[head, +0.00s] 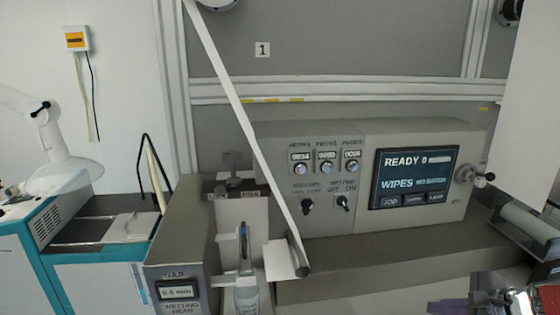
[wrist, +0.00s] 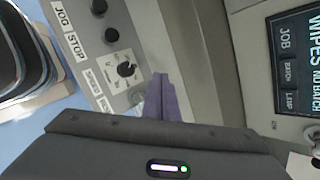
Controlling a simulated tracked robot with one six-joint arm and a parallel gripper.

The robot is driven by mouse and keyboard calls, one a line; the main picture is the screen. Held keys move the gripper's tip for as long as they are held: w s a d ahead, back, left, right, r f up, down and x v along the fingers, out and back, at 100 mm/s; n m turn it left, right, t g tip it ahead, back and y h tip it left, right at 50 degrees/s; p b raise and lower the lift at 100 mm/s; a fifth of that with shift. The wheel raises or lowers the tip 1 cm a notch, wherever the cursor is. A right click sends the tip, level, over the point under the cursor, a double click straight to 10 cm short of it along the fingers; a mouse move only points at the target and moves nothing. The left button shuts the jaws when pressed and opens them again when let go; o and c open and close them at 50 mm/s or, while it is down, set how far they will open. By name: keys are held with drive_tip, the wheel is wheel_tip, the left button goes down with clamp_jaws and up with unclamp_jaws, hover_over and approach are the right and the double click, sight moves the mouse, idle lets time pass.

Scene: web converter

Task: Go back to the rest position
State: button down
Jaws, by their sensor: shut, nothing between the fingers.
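My gripper (wrist: 164,92) shows in the wrist view with its purple fingers together and nothing between them. The fingers point up the picture over a grey control panel (wrist: 92,62). The panel carries JOG and STOP buttons and a dark selector knob (wrist: 126,69) left of the fingertips. In the head view, part of my arm's end shows at the bottom right edge, mostly cut off.
The machine's screen (head: 415,178) reads READY 0 and WIPES. A white web strip (head: 245,120) runs down to a roller. A clear bottle (head: 246,292) stands at the wetting head (head: 180,290). A handwheel (head: 478,176) and a roll (head: 530,222) are at right. A teal-sided machine (head: 95,275) stands left.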

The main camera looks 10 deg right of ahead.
drive_tip(key=s+a+r+n+g+h, duration=0.1)
drive_tip(key=s+a+r+n, duration=0.1)
drive_tip(key=a+n, duration=0.5)
drive_tip(key=s+a+r+n, duration=0.1)
drive_tip(key=s+a+n, duration=0.3)
drive_tip(key=a+n, duration=0.4)
drive_tip(key=s+a+r+n+g+h, duration=0.1)
drive_tip(key=s+a+r+n, duration=0.1)
drive_tip(key=a+n, duration=0.5)
drive_tip(key=s+a, duration=0.1)
drive_tip(key=a, duration=0.1)
drive_tip(key=shift+s+a+r+n+g+h, duration=0.2)
drive_tip(key=shift+a+r+n+g+h, duration=0.1)
drive_tip(key=shift+a, duration=0.1)
